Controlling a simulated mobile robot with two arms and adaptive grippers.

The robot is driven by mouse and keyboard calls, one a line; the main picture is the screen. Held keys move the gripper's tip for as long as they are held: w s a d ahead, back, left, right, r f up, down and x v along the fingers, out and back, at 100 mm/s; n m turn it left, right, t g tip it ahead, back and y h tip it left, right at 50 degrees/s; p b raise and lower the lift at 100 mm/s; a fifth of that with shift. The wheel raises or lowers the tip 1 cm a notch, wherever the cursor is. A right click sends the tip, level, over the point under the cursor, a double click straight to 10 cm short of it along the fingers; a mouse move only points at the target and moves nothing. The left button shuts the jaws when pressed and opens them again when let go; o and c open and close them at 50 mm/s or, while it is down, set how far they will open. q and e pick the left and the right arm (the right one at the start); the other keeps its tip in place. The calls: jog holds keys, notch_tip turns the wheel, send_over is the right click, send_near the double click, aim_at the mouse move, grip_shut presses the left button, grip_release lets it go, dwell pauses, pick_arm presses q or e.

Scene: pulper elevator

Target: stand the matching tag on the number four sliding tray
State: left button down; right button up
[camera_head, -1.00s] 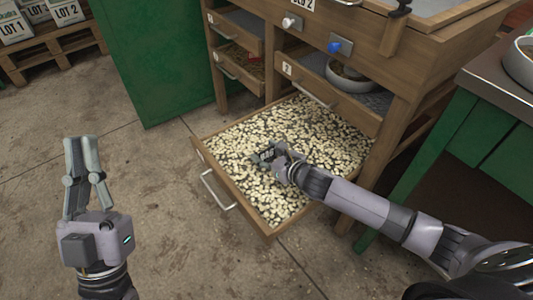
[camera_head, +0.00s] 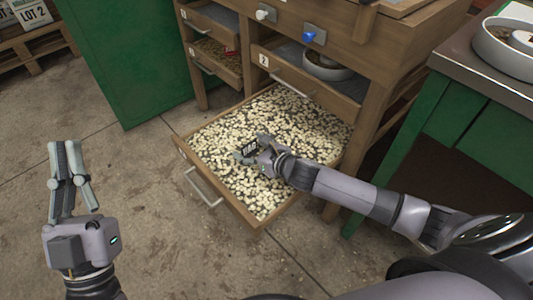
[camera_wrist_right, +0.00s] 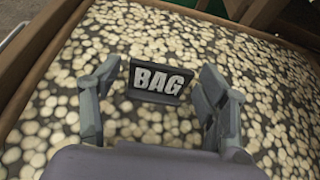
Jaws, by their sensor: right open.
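A dark tag with white letters "BAG" (camera_wrist_right: 160,80) stands among pale beans in the pulled-out tray (camera_head: 245,211). It also shows small in the head view (camera_head: 250,149). My right gripper (camera_head: 245,153) is low over the beans; in the right wrist view its open fingers (camera_wrist_right: 160,98) are on either side of the tag, with a visible gap at each side. My left gripper (camera_head: 67,165) is over the bare floor at the left, away from the tray. Its fingers point up and look close together; whether they touch is unclear. I cannot read the number on the tray's front.
The wooden cabinet has a tray labelled 2 (camera_head: 264,60) above the pulled-out one, holding a bowl (camera_head: 325,65). Smaller trays (camera_head: 214,62) are at its left. A green table (camera_head: 440,115) stands at the right. The floor in front is clear.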

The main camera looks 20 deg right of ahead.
aim_at(250, 147)
jog(key=p+v, duration=0.1)
jog(key=v, duration=0.4)
jog(key=shift+s+r+p, duration=0.1)
jog(key=shift+p, duration=0.25)
jog(key=p+v, duration=0.1)
jog(key=v, duration=0.4)
jog(key=shift+s+r, duration=0.1)
jog(key=shift+s, duration=0.15)
jog(key=s+a+r+m+t+y, duration=0.3)
jog(key=a+r+m, duration=0.6)
jog(key=m, duration=1)
pick_arm(q)
jog(key=w+f+g+y, duration=0.2)
jog(key=w+f+g, duration=0.2)
jog(key=f+g, duration=0.4)
jog(key=shift+w+a+f+y, duration=0.3)
jog(key=shift+f+y, duration=0.1)
jog(key=shift+f, duration=1.8)
pick_arm(e)
jog(key=s+d+r+m+t+h, duration=0.1)
jog(key=r+m, duration=0.3)
jog(key=m, duration=0.5)
jog(key=s+d+r+m+h, duration=0.1)
jog(key=r+m, duration=0.3)
jog(key=m, duration=0.5)
jog(key=shift+s+r+t+h, duration=0.25)
jog(key=shift+s+t+h, duration=0.15)
jog(key=shift+s+h, duration=0.3)
jog(key=shift+w, duration=0.1)
